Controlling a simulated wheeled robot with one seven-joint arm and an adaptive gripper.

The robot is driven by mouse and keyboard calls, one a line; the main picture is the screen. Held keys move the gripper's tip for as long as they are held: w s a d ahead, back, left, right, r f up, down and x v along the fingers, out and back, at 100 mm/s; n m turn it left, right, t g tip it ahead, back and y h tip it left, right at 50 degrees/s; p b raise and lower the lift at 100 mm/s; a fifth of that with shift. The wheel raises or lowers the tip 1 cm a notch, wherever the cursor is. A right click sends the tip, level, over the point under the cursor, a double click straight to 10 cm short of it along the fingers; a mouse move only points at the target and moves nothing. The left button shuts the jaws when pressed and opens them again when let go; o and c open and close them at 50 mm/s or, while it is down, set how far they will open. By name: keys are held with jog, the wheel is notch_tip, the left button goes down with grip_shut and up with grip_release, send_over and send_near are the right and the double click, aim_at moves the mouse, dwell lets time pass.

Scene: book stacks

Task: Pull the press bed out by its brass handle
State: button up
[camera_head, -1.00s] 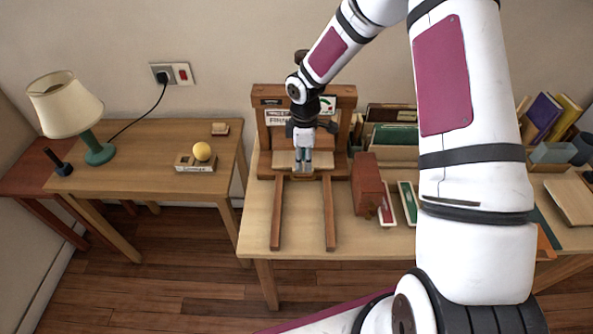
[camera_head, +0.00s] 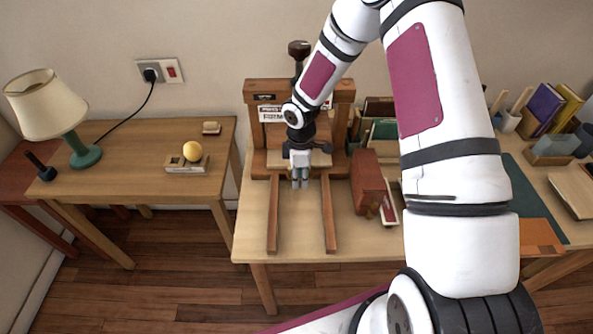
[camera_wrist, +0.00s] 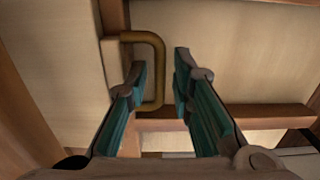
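The wooden press (camera_head: 252,107) stands at the back of the table. Its pale press bed (camera_head: 275,159) lies low in the frame, at the back end of two wooden rails (camera_head: 328,215). My gripper (camera_head: 300,184) is just in front of the bed, fingers pointing down. In the wrist view the U-shaped brass handle (camera_wrist: 159,70) sticks out from the bed's edge. My gripper (camera_wrist: 160,62) is open there. The handle's outer bar lies between the two fingers, with a gap to the right finger; left-finger contact cannot be told. The head view hides the handle.
A red-brown box (camera_head: 369,185) stands right of the rails. My arm covers part of the table's right side. The table between the rails is clear.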

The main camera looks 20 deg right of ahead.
grip_shut()
jog(key=shift+s+a+p, duration=0.6)
jog(key=shift+s+p, duration=0.35)
jog(key=shift+s, duration=0.85)
jog(key=shift+s+a+p, duration=0.6)
jog(key=shift+s+p, duration=0.4)
jog(key=shift+s, duration=0.85)
jog(key=shift+s+a+p, duration=0.6)
jog(key=shift+s+p, duration=0.35)
jog(key=shift+s, duration=0.85)
jog(key=shift+s+a+p, duration=0.6)
jog(key=shift+s+p, duration=0.65)
jog(key=shift+s, duration=0.55)
jog(key=shift+s+a+p, duration=0.55)
jog(key=shift+s+p, duration=0.75)
jog(key=shift+s, duration=0.5)
jog(key=shift+s+a+p, duration=0.6)
jog(key=shift+s+p, duration=0.65)
jog(key=shift+s, duration=0.55)
grip_release()
